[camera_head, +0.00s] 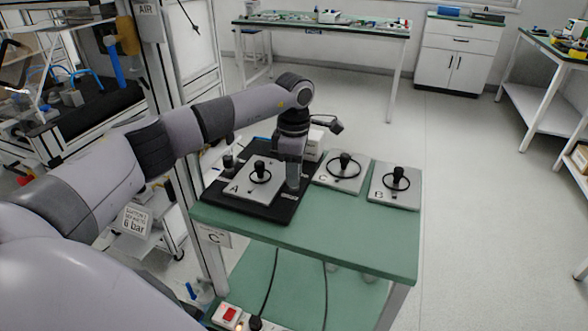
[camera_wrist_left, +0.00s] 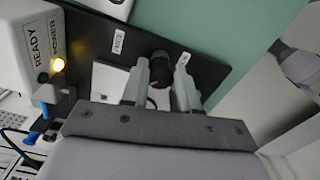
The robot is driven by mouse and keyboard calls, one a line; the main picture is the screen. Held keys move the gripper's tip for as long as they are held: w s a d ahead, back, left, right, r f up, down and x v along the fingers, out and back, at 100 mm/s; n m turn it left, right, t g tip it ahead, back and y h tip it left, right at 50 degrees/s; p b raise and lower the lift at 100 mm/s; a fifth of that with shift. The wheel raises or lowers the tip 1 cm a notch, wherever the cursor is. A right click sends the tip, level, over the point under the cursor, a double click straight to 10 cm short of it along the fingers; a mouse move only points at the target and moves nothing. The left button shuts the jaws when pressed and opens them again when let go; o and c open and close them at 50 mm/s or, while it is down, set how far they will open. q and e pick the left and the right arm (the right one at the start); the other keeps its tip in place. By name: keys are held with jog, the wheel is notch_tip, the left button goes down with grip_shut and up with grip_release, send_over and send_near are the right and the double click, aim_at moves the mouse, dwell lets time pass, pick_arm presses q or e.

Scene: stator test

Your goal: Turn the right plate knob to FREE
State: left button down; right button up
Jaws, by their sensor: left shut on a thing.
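My left gripper (camera_head: 293,186) reaches down at the right side of the black base (camera_head: 250,208) that carries the plate marked A (camera_head: 240,190). The left wrist view shows its two fingers (camera_wrist_left: 160,80) shut on a round black knob (camera_wrist_left: 160,63), one finger on each side. The knob is hidden behind the gripper in the head view. A small white label that seems to read FREE (camera_wrist_left: 119,41) lies to the left of the knob. Another white label (camera_wrist_left: 184,60) lies close to its right; its text is unclear. A left black knob (camera_head: 228,161) stands at the base's other side.
Plates C (camera_head: 326,180) and B (camera_head: 390,198), each with a black handle, lie right of the base. A white box with a READY light (camera_wrist_left: 32,45) stands beside the base. The green table top (camera_head: 350,228) is clear in front.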

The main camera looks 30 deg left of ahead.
pick_arm(q)
jog(key=m, duration=0.4)
jog(key=shift+r, duration=0.1)
jog(key=shift+m, duration=1.9)
jog(key=c, duration=0.8)
grip_release()
jog(key=shift+c, duration=0.2)
notch_tip(320, 180, up, 7)
jog(key=shift+r, duration=0.1)
